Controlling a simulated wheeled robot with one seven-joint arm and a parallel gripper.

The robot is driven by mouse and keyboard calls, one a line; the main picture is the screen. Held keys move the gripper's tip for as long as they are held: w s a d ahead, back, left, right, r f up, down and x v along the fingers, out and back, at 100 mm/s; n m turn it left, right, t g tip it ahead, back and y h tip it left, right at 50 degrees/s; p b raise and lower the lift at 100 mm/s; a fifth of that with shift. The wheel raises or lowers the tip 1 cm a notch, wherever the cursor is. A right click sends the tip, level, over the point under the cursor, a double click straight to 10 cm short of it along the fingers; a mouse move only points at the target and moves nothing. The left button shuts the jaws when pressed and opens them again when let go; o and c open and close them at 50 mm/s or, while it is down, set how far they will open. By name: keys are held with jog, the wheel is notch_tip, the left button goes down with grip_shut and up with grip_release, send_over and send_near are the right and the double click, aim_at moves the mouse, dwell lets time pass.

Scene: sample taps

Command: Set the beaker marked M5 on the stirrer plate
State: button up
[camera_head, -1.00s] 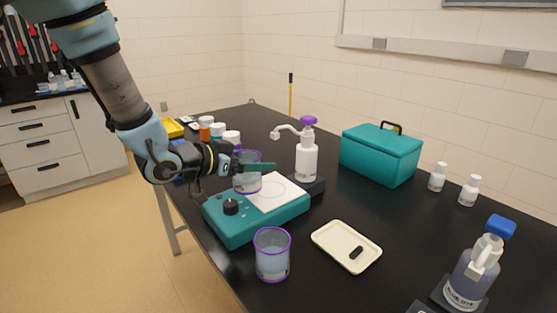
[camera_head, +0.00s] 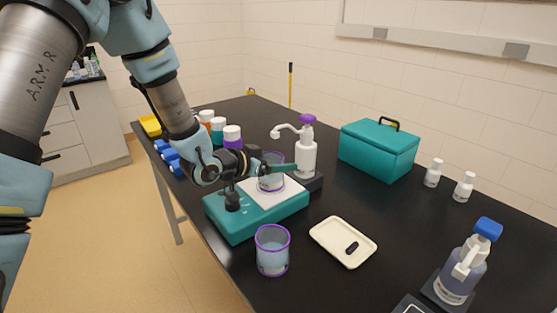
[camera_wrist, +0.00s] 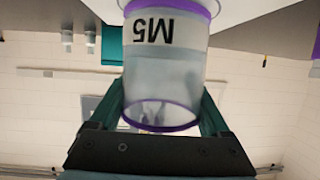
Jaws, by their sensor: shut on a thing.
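The beaker marked M5 (camera_wrist: 165,62) is clear with purple rims. Its label appears upside down in the wrist view. My gripper (camera_wrist: 160,108) is shut on it, with a teal finger on either side. In the head view the beaker (camera_head: 269,182) stands upright at the white top of the teal stirrer plate (camera_head: 243,222), within the ring marked there. Its base is at or very close to the top; I cannot tell if they touch. My gripper (camera_head: 272,169) partly hides the beaker.
Another purple-rimmed beaker (camera_head: 272,252) stands in front of the stirrer. A white pump bottle (camera_head: 306,155) is close behind it. A cream tray (camera_head: 330,232) lies to the right, a teal case (camera_head: 378,155) behind. Several capped jars (camera_head: 218,126) stand beyond my arm.

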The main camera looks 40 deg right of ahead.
jog(key=shift+f, duration=0.1)
jog(key=o, duration=1.3)
jog(key=shift+r, duration=0.2)
jog(key=b+v, duration=0.3)
jog(key=v, duration=0.9)
jog(key=shift+f, duration=0.1)
